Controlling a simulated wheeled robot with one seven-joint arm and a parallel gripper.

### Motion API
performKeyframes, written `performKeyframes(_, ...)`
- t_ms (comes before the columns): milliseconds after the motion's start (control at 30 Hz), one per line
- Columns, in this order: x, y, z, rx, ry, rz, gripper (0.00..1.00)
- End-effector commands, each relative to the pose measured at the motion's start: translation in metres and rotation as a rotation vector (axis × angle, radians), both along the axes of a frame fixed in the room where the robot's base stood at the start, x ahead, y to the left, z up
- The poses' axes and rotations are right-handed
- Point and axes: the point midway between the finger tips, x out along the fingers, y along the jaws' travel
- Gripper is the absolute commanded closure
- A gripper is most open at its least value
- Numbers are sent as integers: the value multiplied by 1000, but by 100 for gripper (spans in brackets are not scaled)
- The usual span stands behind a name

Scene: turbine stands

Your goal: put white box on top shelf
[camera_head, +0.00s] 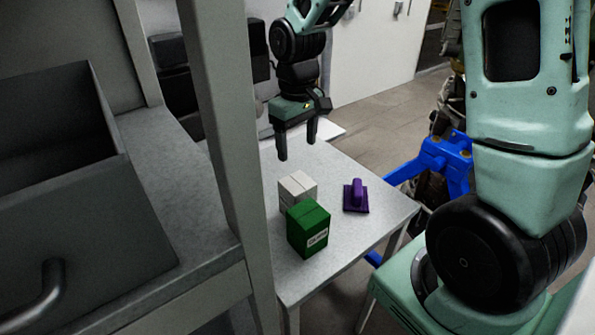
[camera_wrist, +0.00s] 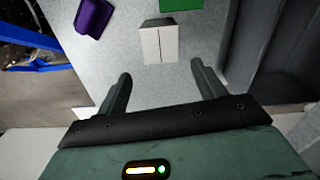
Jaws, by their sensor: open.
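The white box (camera_head: 297,187) stands on a light grey table (camera_head: 352,236), just behind a green box. In the wrist view the white box (camera_wrist: 159,43) is upper centre, beyond my fingertips and roughly between their lines. My gripper (camera_head: 297,148) is open and empty, above the table's far part, apart from the box. Its two fingers also show in the wrist view (camera_wrist: 160,72). A grey shelf unit (camera_head: 225,130) stands at the left, with a surface at mid height; its top shelf cannot be made out.
The green box (camera_head: 308,229) stands close in front of the white box. A purple object with a handle (camera_head: 356,196) lies to the right. A grey open drawer (camera_head: 70,215) and the shelf post border the table's left side.

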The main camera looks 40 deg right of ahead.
Motion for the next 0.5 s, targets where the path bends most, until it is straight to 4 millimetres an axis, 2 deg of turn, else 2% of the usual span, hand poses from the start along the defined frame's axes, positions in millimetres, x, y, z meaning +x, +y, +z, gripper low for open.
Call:
performKeyframes(400, 3, 2, 18, -3, 0, 978, 31)
performKeyframes(500, 2, 2, 23, -1, 0, 1177, 31)
